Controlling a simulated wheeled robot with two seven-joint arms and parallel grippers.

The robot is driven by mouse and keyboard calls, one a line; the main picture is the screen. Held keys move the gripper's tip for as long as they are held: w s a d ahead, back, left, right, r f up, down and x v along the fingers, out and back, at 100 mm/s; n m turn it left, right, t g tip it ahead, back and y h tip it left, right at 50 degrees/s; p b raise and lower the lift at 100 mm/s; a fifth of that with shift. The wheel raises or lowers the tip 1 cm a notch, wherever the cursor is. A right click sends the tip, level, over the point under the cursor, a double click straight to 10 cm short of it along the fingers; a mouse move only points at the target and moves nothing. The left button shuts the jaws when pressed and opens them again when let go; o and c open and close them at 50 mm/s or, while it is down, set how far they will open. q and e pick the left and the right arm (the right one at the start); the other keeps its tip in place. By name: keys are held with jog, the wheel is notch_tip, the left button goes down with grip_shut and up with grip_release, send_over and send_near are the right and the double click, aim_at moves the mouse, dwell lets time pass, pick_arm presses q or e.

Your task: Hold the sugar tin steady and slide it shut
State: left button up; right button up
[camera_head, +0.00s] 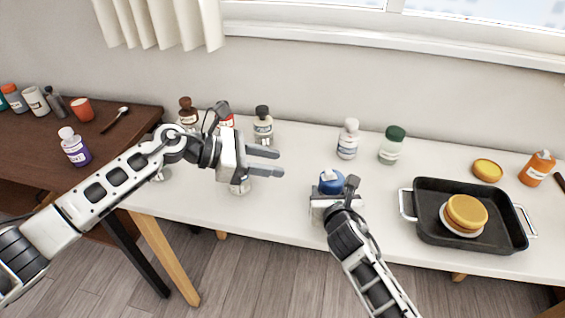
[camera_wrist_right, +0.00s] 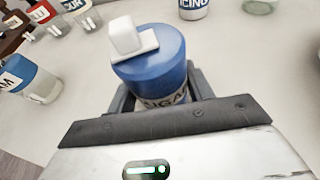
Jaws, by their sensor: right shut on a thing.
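The sugar tin (camera_head: 331,181) stands on the white counter. Its blue top shows large in the right wrist view (camera_wrist_right: 155,68), with a white square plate and block-shaped knob (camera_wrist_right: 127,38) on it towards the far left edge. Part of the label shows above my right gripper. My right gripper (camera_wrist_right: 160,97) is shut around the tin's body, a finger on each side. My left gripper (camera_head: 266,162) is open and empty in the air left of the tin, fingers pointing right. I cannot tell whether an opening shows under the white plate.
A jar (camera_head: 240,188) stands below my left gripper. Several bottles stand along the back, including a white-capped one (camera_head: 348,138) and a green-capped one (camera_head: 393,145). A black pan (camera_head: 435,228) with stacked round pieces is right. A brown table (camera_head: 110,160) adjoins left.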

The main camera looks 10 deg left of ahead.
dwell(0.3)
jog(key=o, duration=1.1)
